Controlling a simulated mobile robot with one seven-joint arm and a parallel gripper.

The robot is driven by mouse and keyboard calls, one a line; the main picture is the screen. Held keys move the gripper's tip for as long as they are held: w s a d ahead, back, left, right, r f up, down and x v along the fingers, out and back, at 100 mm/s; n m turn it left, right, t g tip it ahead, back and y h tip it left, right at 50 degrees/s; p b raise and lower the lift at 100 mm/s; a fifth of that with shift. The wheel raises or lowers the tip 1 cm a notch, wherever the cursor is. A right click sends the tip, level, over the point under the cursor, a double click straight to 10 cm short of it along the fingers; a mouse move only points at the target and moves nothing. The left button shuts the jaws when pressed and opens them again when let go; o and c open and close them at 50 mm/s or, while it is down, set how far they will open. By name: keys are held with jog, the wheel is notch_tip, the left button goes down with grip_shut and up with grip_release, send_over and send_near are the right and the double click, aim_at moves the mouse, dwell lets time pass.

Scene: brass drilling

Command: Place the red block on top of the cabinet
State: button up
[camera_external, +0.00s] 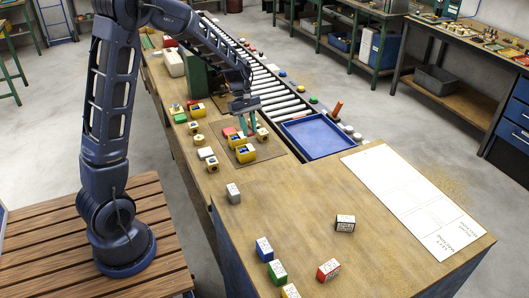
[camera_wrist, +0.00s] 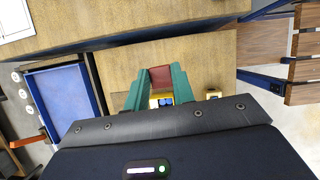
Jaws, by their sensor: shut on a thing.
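My gripper (camera_external: 248,128) is low over the middle of the workbench, among small coloured parts. In the wrist view, its two green fingers (camera_wrist: 155,88) are shut on a dark red block (camera_wrist: 160,76), which sits between the fingertips. In the external view the fingers largely hide the held block; I cannot tell it clearly from the red part beside them. A dark green box-like cabinet (camera_external: 197,76) stands on the bench behind and to the left of my gripper.
Yellow-and-blue parts (camera_external: 245,153) lie close below my gripper. A blue tray (camera_external: 318,137) lies to the right, by the roller conveyor (camera_external: 284,99). Several small blocks, including a red-and-white one (camera_external: 328,269), lie on the near bench. A white sheet (camera_external: 408,203) lies at right.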

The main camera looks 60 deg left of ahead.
jog(key=w+d+r, duration=0.1)
jog(key=w+d, duration=1)
notch_tip(320, 180, up, 5)
send_over(410, 281)
jog(key=a, duration=0.1)
jog(key=shift+m, duration=0.4)
jog(key=f, duration=1.9)
jog(key=shift+a, duration=0.2)
jog(key=o, duration=0.8)
jog(key=shift+w, duration=0.1)
jog(key=shift+o, duration=1.1)
